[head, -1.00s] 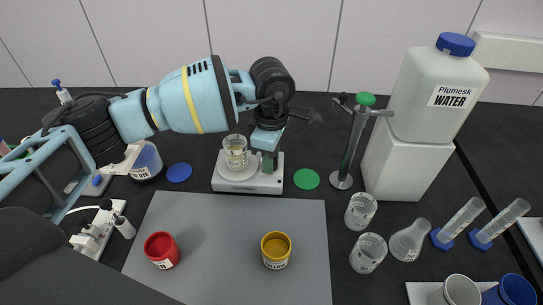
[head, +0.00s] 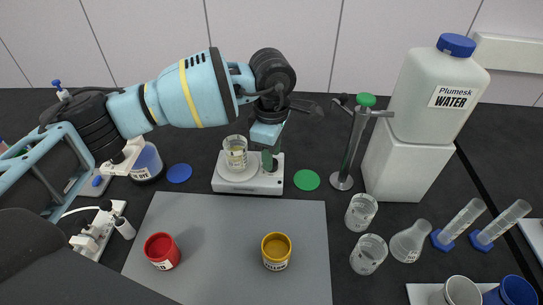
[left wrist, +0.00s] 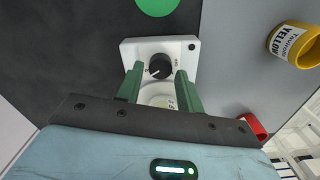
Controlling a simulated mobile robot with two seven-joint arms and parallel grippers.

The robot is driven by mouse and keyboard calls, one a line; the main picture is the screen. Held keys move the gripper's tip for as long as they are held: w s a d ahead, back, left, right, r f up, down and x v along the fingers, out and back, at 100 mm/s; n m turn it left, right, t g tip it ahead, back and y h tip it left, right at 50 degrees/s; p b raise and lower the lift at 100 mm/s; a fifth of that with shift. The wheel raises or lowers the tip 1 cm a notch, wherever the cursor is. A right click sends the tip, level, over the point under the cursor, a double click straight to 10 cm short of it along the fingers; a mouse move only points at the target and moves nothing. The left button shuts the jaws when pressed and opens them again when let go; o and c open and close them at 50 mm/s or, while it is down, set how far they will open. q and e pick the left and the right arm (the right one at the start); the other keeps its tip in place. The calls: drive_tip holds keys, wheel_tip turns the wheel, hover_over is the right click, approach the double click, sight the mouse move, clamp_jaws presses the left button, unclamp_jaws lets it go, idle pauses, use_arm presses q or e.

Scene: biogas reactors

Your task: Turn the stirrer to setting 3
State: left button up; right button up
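The stirrer (head: 232,186) is a white plate with a glass beaker (head: 235,148) of pale liquid on it. In the left wrist view the stirrer (left wrist: 190,51) shows its black knob (left wrist: 160,66) with a white mark; the setting is too small to read. My left gripper (left wrist: 160,70) points down over the knob. Its two green fingers are apart, one on each side of the knob in the picture, with nothing held. I cannot tell how far above it they are. In the head view my left gripper (head: 269,152) is above the stirrer's right part. My right gripper is not in view.
A green disc (head: 306,179) lies right of the stirrer and a blue disc (head: 179,172) left. A metal stand (head: 350,150) and a water canister (head: 430,95) are further right. Red (head: 162,250) and yellow (head: 276,250) jars stand on the grey mat (head: 220,225).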

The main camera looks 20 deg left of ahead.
use_arm(q)
wheel_tip(320, 180, up, 6)
drive_tip(key=shift+r, duration=0.1)
idle(0.6)
